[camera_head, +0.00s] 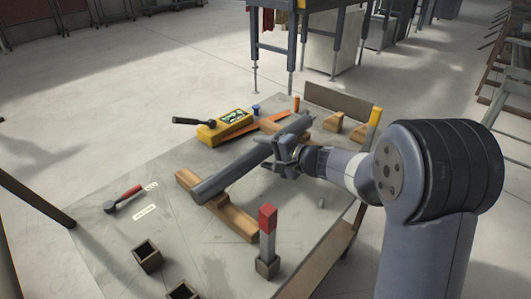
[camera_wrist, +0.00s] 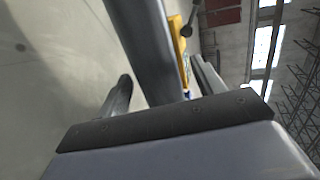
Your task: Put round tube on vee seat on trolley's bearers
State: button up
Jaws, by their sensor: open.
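The grey round tube (camera_head: 245,162) lies slantwise above the table. Its near end crosses a wooden bearer (camera_head: 236,217), and its far end reaches toward the wooden blocks at the back. Whether it touches the bearer or sits in a vee, I cannot tell. My gripper (camera_head: 276,154) is open at the tube's right side, near its middle. In the wrist view the tube (camera_wrist: 150,45) runs between my two open fingers (camera_wrist: 160,88), with a gap visible on the left.
Wooden blocks (camera_head: 335,122) stand at the back right beside a dark upright plate (camera_head: 340,103). A yellow case (camera_head: 224,126) lies behind the tube. A red-topped post (camera_head: 267,236) stands in front. A red-handled tool (camera_head: 124,198) lies left. Small dark boxes (camera_head: 147,256) are nearby.

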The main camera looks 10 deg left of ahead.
jog(key=v, duration=1.2)
jog(key=shift+p, duration=0.4)
jog(key=shift+a, duration=0.1)
jog(key=x, duration=1.1)
jog(key=shift+w+a+f+b, duration=0.2)
jog(key=shift+a+b, duration=0.1)
jog(key=shift+b, duration=0.1)
jog(key=shift+r, duration=0.1)
